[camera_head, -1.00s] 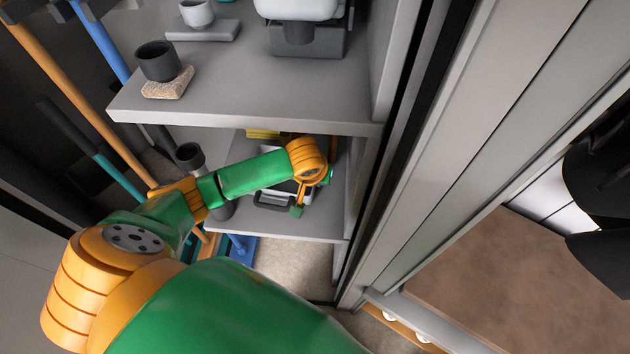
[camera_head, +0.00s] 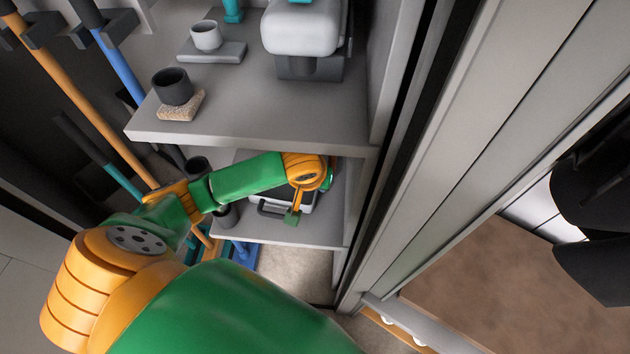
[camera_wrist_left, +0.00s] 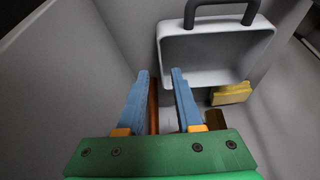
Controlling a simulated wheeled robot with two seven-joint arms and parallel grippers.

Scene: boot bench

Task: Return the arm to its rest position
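My left arm (camera_head: 245,178), green and orange, reaches from the left into the lower shelf compartment. Its wrist is over a grey case with a dark handle (camera_head: 270,211). My left gripper (camera_wrist_left: 160,72) shows in the left wrist view with its two blue fingers apart. An orange-brown strip (camera_wrist_left: 153,105) shows in the gap, close to the left finger; it seems to lie behind the fingers, and I see no grip on it. The light grey case (camera_wrist_left: 205,58) is just beyond the fingertips. The fingers cannot be made out in the head view. My right gripper is not in view.
The upper shelf (camera_head: 240,125) hangs close above the arm and holds a dark cup (camera_head: 172,86) on a sponge-like block. The lower shelf (camera_head: 320,235) is beneath. Long-handled tools (camera_head: 85,105) stand at left. A yellow block (camera_wrist_left: 231,94) lies by the case.

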